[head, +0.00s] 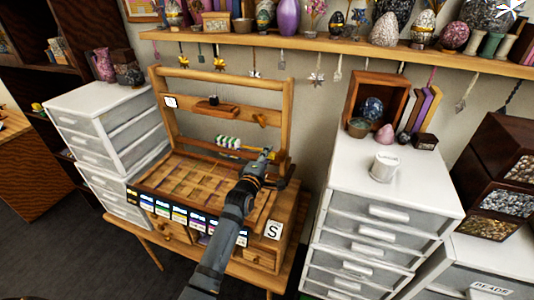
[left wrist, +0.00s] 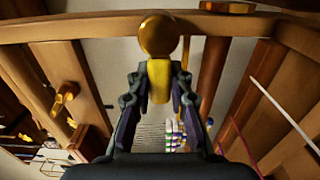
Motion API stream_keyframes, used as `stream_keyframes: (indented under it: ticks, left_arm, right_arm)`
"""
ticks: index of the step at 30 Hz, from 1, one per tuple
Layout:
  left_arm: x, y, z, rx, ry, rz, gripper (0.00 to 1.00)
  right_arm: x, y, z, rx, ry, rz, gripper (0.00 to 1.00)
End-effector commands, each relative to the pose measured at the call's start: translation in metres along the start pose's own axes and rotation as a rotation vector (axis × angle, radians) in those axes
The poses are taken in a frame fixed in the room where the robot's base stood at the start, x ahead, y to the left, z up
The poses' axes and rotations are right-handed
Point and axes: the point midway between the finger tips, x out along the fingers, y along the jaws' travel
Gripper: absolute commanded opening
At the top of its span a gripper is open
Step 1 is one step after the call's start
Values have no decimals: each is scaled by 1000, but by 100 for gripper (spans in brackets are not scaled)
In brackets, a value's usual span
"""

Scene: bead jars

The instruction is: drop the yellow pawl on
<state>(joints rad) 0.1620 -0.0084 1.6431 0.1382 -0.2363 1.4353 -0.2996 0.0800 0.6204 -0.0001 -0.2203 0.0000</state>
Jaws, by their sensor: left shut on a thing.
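My left gripper (head: 264,158) is at the right side of the wooden bench's upright frame (head: 165,110). In the left wrist view its fingers (left wrist: 158,95) are shut on the yellow pawl (left wrist: 158,80), which stands between them. A round brass-coloured knob (left wrist: 158,35) shows at the pawl's far end, in front of a wooden bar (left wrist: 75,27); I cannot tell whether they touch. In the head view the pawl is too small to make out surely. My right gripper is not in view.
A small wooden piece (head: 260,120) sits on the frame's crossbar; a similar one shows in the wrist view (left wrist: 65,97). A striped white and green roll (head: 228,142) lies behind the slatted bench top. White drawer units (head: 385,210) flank the bench. A shelf (head: 340,47) hangs above.

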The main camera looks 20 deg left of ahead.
Motion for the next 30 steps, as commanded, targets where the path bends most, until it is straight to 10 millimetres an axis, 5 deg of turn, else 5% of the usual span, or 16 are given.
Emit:
stream_keyframes:
  ticks: [11, 12, 17, 26, 30]
  left_arm:
    - [0, -1, 0, -13, -1, -1, 0]
    - [0, -1, 0, -14, -1, -2, 22]
    - [0, -1, 0, -11, -1, -1, 43]
    - [-1, -1, 0, -9, 0, -1, 43]
    - [-18, -2, 0, -8, 0, -3, 43]
  right_arm:
    - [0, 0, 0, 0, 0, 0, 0]
    - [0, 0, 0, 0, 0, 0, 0]
    - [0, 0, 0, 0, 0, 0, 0]
    - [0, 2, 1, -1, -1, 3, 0]
    - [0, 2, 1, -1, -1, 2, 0]
